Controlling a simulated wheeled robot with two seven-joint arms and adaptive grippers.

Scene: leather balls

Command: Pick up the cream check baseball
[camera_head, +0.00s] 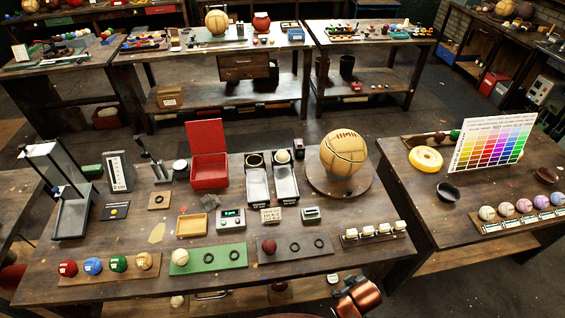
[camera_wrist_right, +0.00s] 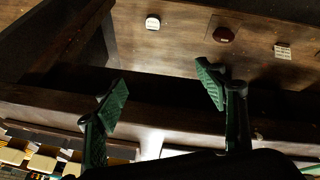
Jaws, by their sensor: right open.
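In the head view a cream ball (camera_head: 180,257) sits at the left end of a green board (camera_head: 218,258) near the front of the middle table. Another cream ball (camera_head: 283,156) sits at the top of a metal chute. A pale cream ball (camera_head: 487,212) is in a row on the right table. I cannot make out which has a check pattern. My right arm shows at the bottom of the head view, in front of the table edge. In the wrist view my right gripper (camera_wrist_right: 162,92) is open, with nothing between its green finger pads. My left gripper is not in view.
A large ball (camera_head: 343,152) stands on a round base. Red, blue, green and tan balls are in a rack (camera_head: 107,269) at front left. White blocks on a rack (camera_head: 373,235) stand near the right front edge. The wrist view shows the lower shelf (camera_wrist_right: 180,50).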

